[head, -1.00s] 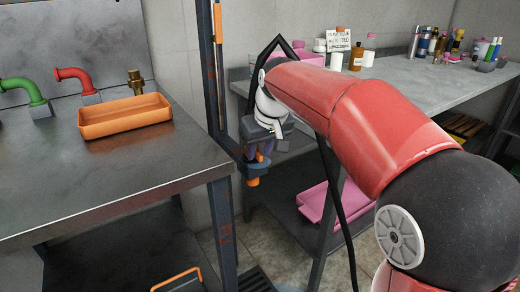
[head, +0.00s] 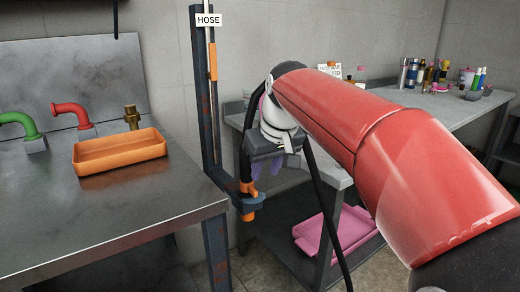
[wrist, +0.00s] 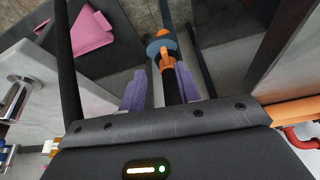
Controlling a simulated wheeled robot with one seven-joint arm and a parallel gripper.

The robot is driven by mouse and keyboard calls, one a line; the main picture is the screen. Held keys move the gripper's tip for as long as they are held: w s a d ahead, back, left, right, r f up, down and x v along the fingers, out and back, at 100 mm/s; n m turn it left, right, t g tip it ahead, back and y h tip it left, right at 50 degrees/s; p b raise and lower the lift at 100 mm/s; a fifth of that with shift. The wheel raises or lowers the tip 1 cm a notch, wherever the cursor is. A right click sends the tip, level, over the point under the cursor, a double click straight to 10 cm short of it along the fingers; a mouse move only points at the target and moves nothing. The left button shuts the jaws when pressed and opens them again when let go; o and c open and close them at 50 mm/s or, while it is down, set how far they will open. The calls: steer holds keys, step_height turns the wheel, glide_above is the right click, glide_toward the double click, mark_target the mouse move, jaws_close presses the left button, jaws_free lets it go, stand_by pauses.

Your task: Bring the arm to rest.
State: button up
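My gripper (head: 267,172) has purple fingers and hangs just right of the hose holder in the head view. In the wrist view its two fingers (wrist: 160,90) stand apart and it is open. The black hose with an orange nozzle (head: 248,215) sits upright in a blue holder (head: 250,203) on a dark post. In the wrist view the hose (wrist: 171,85) shows in line between the fingers, with a visible gap to the left finger. My red arm reaches in from the right.
A steel table (head: 120,200) with an orange tray (head: 120,152), taps and pipes stands at left. A shelf bench (head: 425,106) with bottles is behind my arm, with a pink container (head: 322,232) below. The tall post (head: 205,100) carries a HOSE sign (head: 209,20).

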steer(key=s+d+f+m, duration=0.1)
steer(key=s+d+f, duration=0.3)
steer(key=s, duration=0.4)
steer(key=s+d+f+m+t+h, duration=0.1)
steer(key=s+d+f+m, duration=0.1)
steer(key=s+d+f, duration=0.3)
steer(key=s+d+f+m+h, duration=0.1)
steer(key=s+d+f, duration=0.4)
steer(key=s, duration=0.6)
steer(key=shift+f+m+t, duration=0.15)
steer(key=shift+m+t, duration=0.15)
steer(key=shift+m, duration=0.4)
